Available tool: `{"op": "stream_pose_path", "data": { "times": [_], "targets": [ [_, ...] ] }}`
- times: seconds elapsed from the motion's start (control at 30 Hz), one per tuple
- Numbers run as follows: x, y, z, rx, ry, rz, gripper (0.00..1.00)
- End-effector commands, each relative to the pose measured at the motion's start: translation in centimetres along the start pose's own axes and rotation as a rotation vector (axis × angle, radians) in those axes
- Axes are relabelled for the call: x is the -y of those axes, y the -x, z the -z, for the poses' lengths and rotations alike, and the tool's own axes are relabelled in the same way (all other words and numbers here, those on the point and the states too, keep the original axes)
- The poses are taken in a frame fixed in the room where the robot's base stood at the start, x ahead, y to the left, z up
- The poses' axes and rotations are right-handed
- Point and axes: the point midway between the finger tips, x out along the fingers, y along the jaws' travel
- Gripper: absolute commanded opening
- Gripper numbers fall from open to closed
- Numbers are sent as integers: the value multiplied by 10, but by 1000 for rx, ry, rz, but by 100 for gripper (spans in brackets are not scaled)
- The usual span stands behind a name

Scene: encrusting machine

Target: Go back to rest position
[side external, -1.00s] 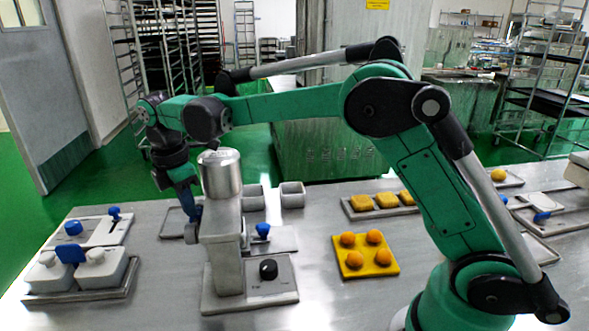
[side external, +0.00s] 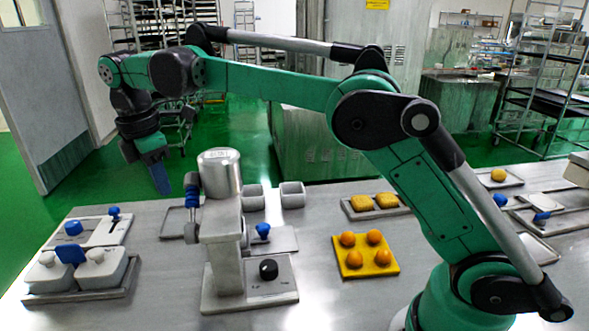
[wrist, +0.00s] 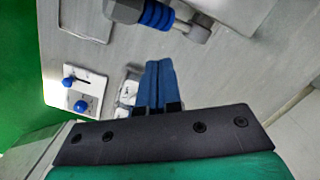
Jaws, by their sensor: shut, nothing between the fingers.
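My gripper (side external: 161,176) is in the air to the left of the encrusting machine (side external: 222,235), above the back left part of the table. Its blue fingers are together with nothing between them, as the wrist view (wrist: 160,68) also shows. The machine has a metal cylinder on top, a black knob on its base and a blue-and-grey handle (side external: 192,208) on its left side. The handle also shows in the wrist view (wrist: 156,15). The gripper is apart from the handle.
A control panel (side external: 90,230) with a blue knob and blue lever stands at the left, behind two lidded white containers (side external: 98,268). Two grey cups (side external: 291,195) stand behind the machine. A yellow tray (side external: 378,268) with several orange balls lies right of it. The air around my gripper is clear.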

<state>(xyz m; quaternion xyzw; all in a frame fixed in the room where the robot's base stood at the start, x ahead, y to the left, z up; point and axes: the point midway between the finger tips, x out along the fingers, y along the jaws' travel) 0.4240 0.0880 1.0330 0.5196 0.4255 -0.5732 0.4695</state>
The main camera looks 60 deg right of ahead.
Motion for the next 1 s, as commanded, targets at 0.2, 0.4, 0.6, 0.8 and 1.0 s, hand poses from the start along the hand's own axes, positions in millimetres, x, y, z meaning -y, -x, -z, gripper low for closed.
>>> {"op": "stream_pose_path", "data": {
  "times": [0.2,0.4,0.6,0.8,1.0],
  "targets": [
    [0,7,0,0,0,0,0],
    [0,7,0,0,0,0,0],
    [5,16,-5,-26,-68,-44,0],
    [26,33,-30,-128,-336,-167,0],
    [57,28,-61,-242,-634,-246,0]
  ]
}}
